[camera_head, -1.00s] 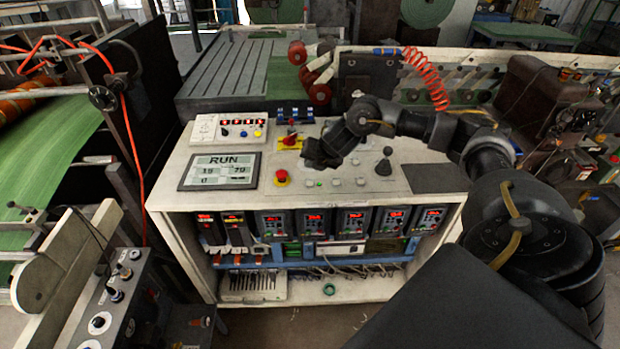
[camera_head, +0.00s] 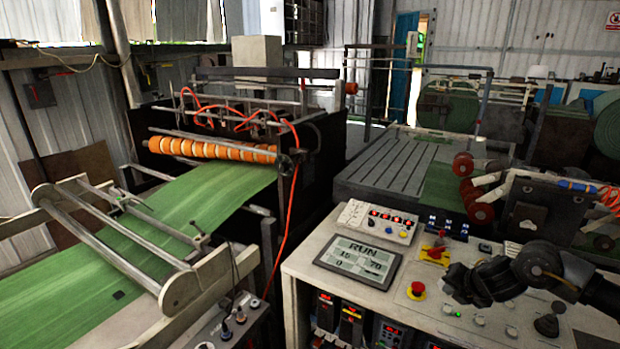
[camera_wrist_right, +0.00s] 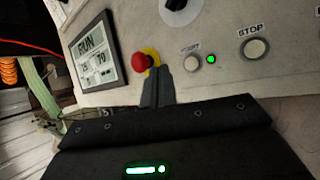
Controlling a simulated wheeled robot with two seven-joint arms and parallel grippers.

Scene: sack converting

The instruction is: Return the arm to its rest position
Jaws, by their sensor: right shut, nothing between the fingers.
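My right gripper (camera_head: 466,284) is over the control console's top panel, at the right of the head view, with its arm coming in from the right edge. In the right wrist view its fingers (camera_wrist_right: 157,88) are shut with nothing between them, in front of the panel near a red emergency button (camera_wrist_right: 140,62). That red button (camera_head: 416,289) also shows just left of the gripper in the head view. I cannot tell whether the fingers touch anything. My left gripper is not in view.
The console (camera_head: 330,285) carries a display reading RUN (camera_head: 358,260), a switch box (camera_head: 378,220) and a red-and-yellow rotary switch (camera_head: 436,253). Green sack material (camera_head: 190,205) runs over a roller frame at left. A STOP button (camera_wrist_right: 256,47) and lit green lamp (camera_wrist_right: 211,59) show in the wrist view.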

